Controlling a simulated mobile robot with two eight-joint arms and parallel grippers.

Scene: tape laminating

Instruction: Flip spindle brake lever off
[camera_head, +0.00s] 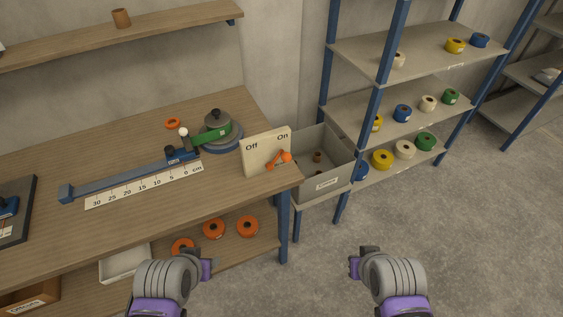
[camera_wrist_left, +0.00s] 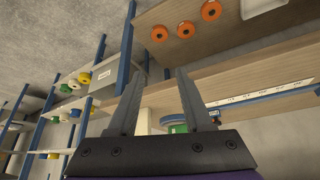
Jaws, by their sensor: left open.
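The spindle brake lever (camera_head: 277,160) is a small orange lever with a round knob, mounted on the cream panel (camera_head: 257,157) at the bench's right end. The panel reads "Off" at left and "On" at right. The knob leans right, below "On". My left gripper (camera_head: 205,262) is low in front of the bench, well apart from the lever. In the left wrist view its two fingers (camera_wrist_left: 158,75) are spread with nothing between them. My right gripper (camera_head: 362,258) is over the floor at right, away from the panel; its finger opening does not show clearly.
The wooden bench (camera_head: 105,165) carries a ruler (camera_head: 145,187), a blue slide rail (camera_head: 120,180) and a spindle with a green roll (camera_head: 211,135). A grey bin (camera_head: 325,180) stands right of the panel. Orange rolls (camera_head: 214,229) lie on the lower shelf. Floor at right is clear.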

